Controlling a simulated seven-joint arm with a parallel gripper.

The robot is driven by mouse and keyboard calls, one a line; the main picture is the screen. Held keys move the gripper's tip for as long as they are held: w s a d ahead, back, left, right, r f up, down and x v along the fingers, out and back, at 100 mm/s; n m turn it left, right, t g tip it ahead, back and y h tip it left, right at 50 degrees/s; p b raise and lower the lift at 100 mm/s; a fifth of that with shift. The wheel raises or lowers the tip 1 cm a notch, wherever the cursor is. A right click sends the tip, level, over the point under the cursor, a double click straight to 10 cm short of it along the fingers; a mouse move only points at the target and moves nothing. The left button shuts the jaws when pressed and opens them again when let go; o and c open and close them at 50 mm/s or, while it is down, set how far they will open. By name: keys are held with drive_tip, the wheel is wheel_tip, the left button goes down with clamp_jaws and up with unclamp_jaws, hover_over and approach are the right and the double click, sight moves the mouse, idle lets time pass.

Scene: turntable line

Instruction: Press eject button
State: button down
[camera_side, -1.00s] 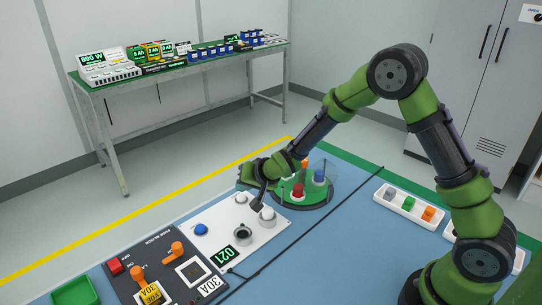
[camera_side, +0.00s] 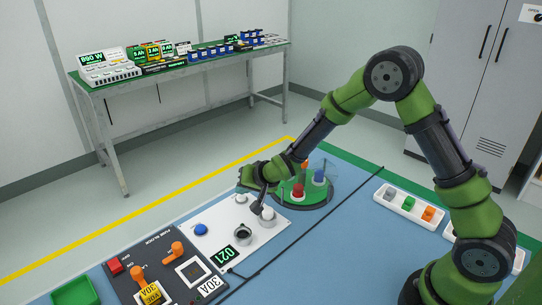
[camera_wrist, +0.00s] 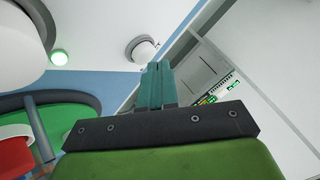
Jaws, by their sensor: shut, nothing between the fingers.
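A white control panel (camera_side: 213,243) lies on the blue bench. It carries a blue button (camera_side: 201,229), a small white button (camera_side: 241,198), a dark-ringed button (camera_side: 243,233), a larger white knob (camera_side: 267,213) and a green display reading 021 (camera_side: 226,254). I cannot read which one is the eject button. My gripper (camera_side: 257,208) is shut and empty, pointing down over the panel beside the larger white knob; contact cannot be told. In the wrist view its teal fingers (camera_wrist: 155,82) are together, below a round white knob with a grey ring (camera_wrist: 143,50).
A green turntable (camera_side: 303,200) with red, orange and blue pieces stands close behind my gripper. A dark fuse block (camera_side: 165,265) with orange levers is at the left front. A white tray of coloured blocks (camera_side: 409,206) lies to the right. A green light (camera_wrist: 59,57) shows in the wrist view.

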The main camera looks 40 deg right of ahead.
sight(244, 197)
drive_tip(key=shift+f, duration=0.45)
idle(0.9)
drive_tip(key=shift+r, duration=0.85)
drive_tip(key=shift+r, duration=2.55)
